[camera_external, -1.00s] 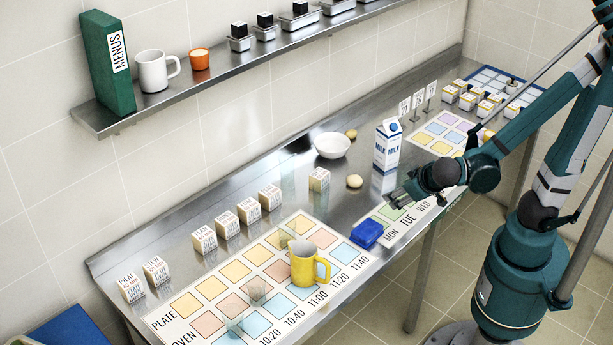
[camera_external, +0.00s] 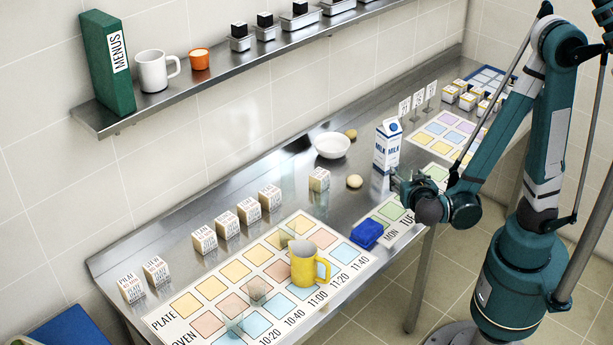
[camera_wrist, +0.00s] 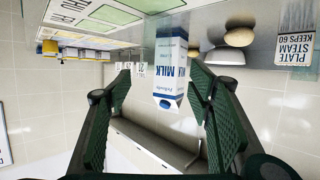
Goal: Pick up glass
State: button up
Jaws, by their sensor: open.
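Two faint, clear glasses stand on the printed mat in the external view: one glass (camera_external: 258,290) left of the yellow pitcher (camera_external: 304,264), another glass (camera_external: 235,324) near the mat's front edge. A third faint clear shape (camera_external: 288,187) shows on the counter behind the mat, too pale to be sure of. My gripper (camera_external: 398,182) is by the milk carton (camera_external: 387,146), well to the right of the glasses. In the wrist view my gripper (camera_wrist: 163,72) is open, its green fingers apart, with the milk carton (camera_wrist: 171,62) visible between them. No glass can be made out there.
A blue block (camera_external: 367,234) lies beside the pitcher's mat. Several labelled cubes (camera_external: 227,224) line the counter's back. A wall shelf (camera_external: 250,55) hangs above.

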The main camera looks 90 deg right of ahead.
aim_at(403, 165)
jog(key=shift+s+d+r+m, duration=0.1)
jog(key=shift+s+m, duration=0.1)
jog(key=shift+m, duration=0.1)
jog(key=shift+d, duration=0.1)
jog(key=shift+b+x, duration=0.3)
jog(key=shift+x, duration=0.9)
jog(key=shift+d, duration=0.1)
jog(key=shift+s+b+x, duration=0.1)
jog(key=shift+b+x, duration=0.2)
jog(key=shift+x, duration=0.45)
jog(key=shift+s+b+x, duration=0.15)
jog(key=shift+b+x, duration=0.1)
jog(key=shift+x, duration=1.5)
jog(key=shift+c, duration=0.5)
